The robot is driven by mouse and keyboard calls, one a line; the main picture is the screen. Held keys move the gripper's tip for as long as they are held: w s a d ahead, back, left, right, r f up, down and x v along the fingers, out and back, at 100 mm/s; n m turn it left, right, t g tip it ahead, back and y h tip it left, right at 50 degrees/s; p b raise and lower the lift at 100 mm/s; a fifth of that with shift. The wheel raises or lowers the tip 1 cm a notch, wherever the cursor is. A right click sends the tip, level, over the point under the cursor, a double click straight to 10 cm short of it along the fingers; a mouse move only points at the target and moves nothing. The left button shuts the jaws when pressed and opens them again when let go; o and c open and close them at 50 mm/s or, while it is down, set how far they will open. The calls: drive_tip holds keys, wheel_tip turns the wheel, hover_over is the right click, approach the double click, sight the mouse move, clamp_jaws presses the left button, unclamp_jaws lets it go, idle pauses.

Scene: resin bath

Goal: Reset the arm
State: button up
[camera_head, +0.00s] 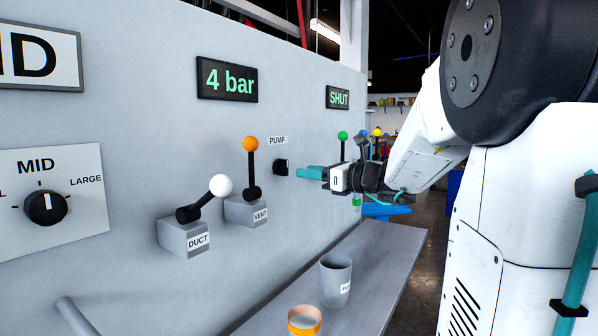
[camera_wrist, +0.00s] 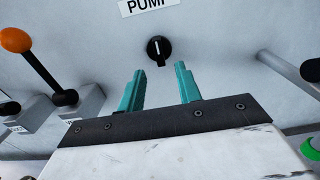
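My gripper (camera_head: 311,173) is in front of the grey panel, beside the black pump knob (camera_head: 281,167). In the wrist view the two teal fingers of my gripper (camera_wrist: 160,87) stand apart with nothing between them. The pump knob (camera_wrist: 159,50) is beyond the fingertips, with a gap, and its white mark points up. My arm (camera_head: 425,150) reaches in from the right and covers part of the panel's far end.
The orange-topped vent lever (camera_head: 252,165) stands upright. The white-topped duct lever (camera_head: 205,200) leans right. A green-topped lever (camera_head: 343,136) is behind my gripper. A grey cup (camera_head: 336,282) and an orange-rimmed cup (camera_head: 304,321) stand on the shelf (camera_head: 385,265) below.

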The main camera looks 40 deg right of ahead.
drive_tip(key=shift+s+d, duration=0.15)
drive_tip(key=shift+s, duration=0.35)
drive_tip(key=s+a+f+n+g, duration=1.25)
drive_tip(key=a+f+n, duration=0.3)
drive_tip(key=n, duration=0.25)
drive_tip(key=s+a+f+n+g+h, duration=0.1)
drive_tip(key=s+a+n+h, duration=0.2)
drive_tip(key=s+n, duration=0.4)
drive_tip(key=s+a+f+n+g+h, duration=0.2)
drive_tip(key=s+a+n+h, duration=0.1)
drive_tip(key=s+n, duration=0.3)
drive_tip(key=shift+s+f+n, duration=0.15)
drive_tip(key=shift+s+n, duration=0.25)
drive_tip(key=shift+s, duration=0.7)
